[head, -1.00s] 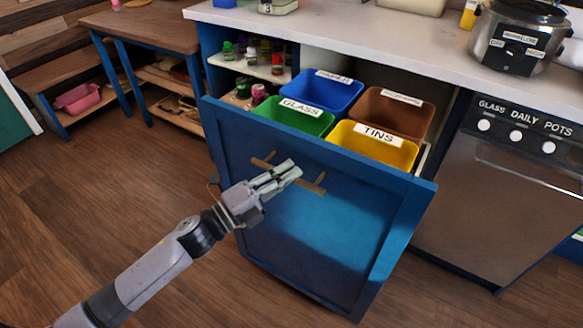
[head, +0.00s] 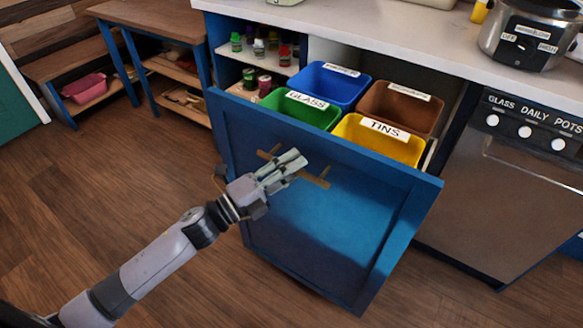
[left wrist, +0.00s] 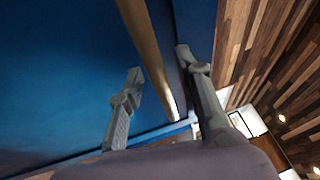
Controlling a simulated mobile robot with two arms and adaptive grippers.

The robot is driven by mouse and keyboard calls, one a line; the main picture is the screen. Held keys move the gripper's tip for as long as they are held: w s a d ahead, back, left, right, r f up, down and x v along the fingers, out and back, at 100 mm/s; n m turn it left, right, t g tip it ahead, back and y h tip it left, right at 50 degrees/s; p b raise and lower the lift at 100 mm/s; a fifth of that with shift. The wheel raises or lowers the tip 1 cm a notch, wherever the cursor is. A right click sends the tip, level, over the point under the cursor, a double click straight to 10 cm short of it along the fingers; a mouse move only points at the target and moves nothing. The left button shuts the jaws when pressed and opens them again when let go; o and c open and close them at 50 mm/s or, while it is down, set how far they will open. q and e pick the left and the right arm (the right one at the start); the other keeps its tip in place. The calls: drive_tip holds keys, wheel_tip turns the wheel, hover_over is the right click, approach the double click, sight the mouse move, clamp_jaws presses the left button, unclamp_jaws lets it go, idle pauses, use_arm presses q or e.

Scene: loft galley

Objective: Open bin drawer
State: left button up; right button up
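The blue bin drawer (head: 310,225) stands pulled well out from under the counter. Its bar handle (head: 316,181) runs across the upper front. Inside are a green bin labelled GLASS (head: 295,115), a blue bin (head: 330,88), a brown bin (head: 400,110) and a yellow TINS bin (head: 375,145). My left gripper (head: 297,164) is at the handle's middle, hiding part of it. In the left wrist view, its fingers (left wrist: 165,100) are apart, with the handle (left wrist: 147,50) showing between them; contact is not clear. My right gripper is not in view.
A dishwasher (head: 505,190) is right of the drawer. The counter (head: 400,35) above holds a slow cooker (head: 525,40). Shelves with small jars (head: 262,50) are behind left. A wooden table (head: 150,20) stands at the back left. The wood floor (head: 100,200) at left is clear.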

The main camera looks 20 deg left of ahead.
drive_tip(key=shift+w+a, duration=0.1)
use_arm(q)
drive_tip(key=v, duration=1.2)
